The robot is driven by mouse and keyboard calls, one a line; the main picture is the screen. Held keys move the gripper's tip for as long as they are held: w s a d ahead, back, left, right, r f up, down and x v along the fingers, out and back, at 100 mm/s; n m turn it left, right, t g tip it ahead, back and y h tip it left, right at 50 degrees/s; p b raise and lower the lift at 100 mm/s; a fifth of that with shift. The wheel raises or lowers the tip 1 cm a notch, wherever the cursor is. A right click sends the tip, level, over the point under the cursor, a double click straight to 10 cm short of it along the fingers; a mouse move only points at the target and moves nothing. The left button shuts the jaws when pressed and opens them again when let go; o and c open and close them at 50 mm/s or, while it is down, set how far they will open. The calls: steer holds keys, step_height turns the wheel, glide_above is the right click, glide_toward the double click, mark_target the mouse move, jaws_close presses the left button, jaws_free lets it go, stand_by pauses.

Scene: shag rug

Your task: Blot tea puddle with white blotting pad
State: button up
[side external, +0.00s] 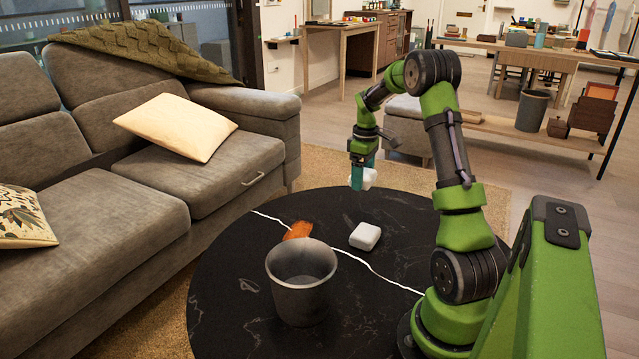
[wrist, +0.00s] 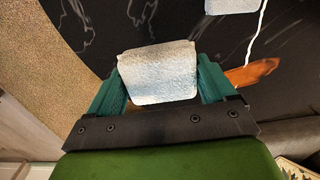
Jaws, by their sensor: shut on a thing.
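My gripper (side external: 362,180) is shut on a white blotting pad (wrist: 157,72) and holds it above the far side of the round black table. The held pad also shows in the side view (side external: 369,178), partly hidden by the fingers. A second white pad (side external: 365,236) lies on the table, nearer than my gripper; its edge shows at the top of the wrist view (wrist: 232,5). The orange-brown tea puddle (side external: 299,230) lies left of that second pad. In the wrist view the puddle (wrist: 254,73) shows to the right of the held pad, partly hidden by a finger.
A grey bucket (side external: 302,290) stands on the black table (side external: 232,295) just in front of the puddle and hides part of it. A thin white line crosses the tabletop. A grey sofa (side external: 110,220) stands at the left. The table's far part is clear.

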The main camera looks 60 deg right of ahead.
steer(key=o, duration=0.4)
steer(key=shift+c, duration=1.6)
steer(key=w+a+f+n, duration=0.1)
steer(key=w+a+n, duration=0.2)
steer(key=a, duration=0.3)
steer(key=w+a+f+n, duration=0.1)
steer(key=w+a+n, duration=0.2)
steer(key=a, duration=0.4)
steer(key=w+a+f+n, duration=0.1)
steer(key=w+a+n, duration=0.2)
steer(key=a, duration=0.4)
steer(key=shift+w+a+f, duration=0.25)
steer(key=shift+w+f, duration=0.05)
steer(key=shift+w, duration=0.25)
steer(key=shift+f, duration=2.75)
